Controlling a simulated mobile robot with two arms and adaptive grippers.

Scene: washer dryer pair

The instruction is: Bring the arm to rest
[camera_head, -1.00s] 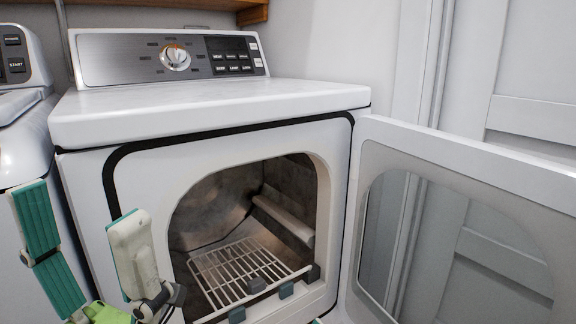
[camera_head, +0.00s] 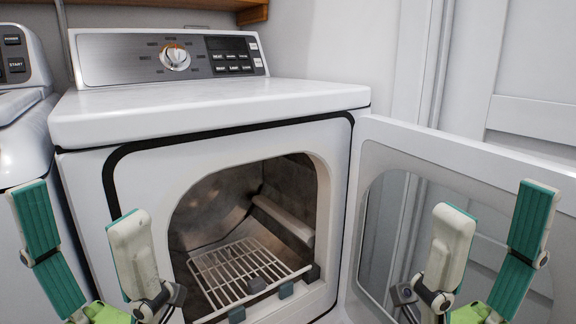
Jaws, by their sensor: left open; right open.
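My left gripper (camera_head: 82,222) is at the lower left, in front of the dryer's left front edge, with its two green-and-white fingers spread and nothing between them. My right gripper (camera_head: 490,218) is at the lower right, in front of the open dryer door. Its fingers are also spread and empty. Both grippers point upward. My arms behind the grippers are below the picture edge.
The white dryer (camera_head: 210,105) stands in the middle with its door (camera_head: 465,160) swung open to the right. A wire rack (camera_head: 240,268) sits in its opening. A second white machine (camera_head: 22,140) is at the left edge. A wooden shelf (camera_head: 252,14) hangs above.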

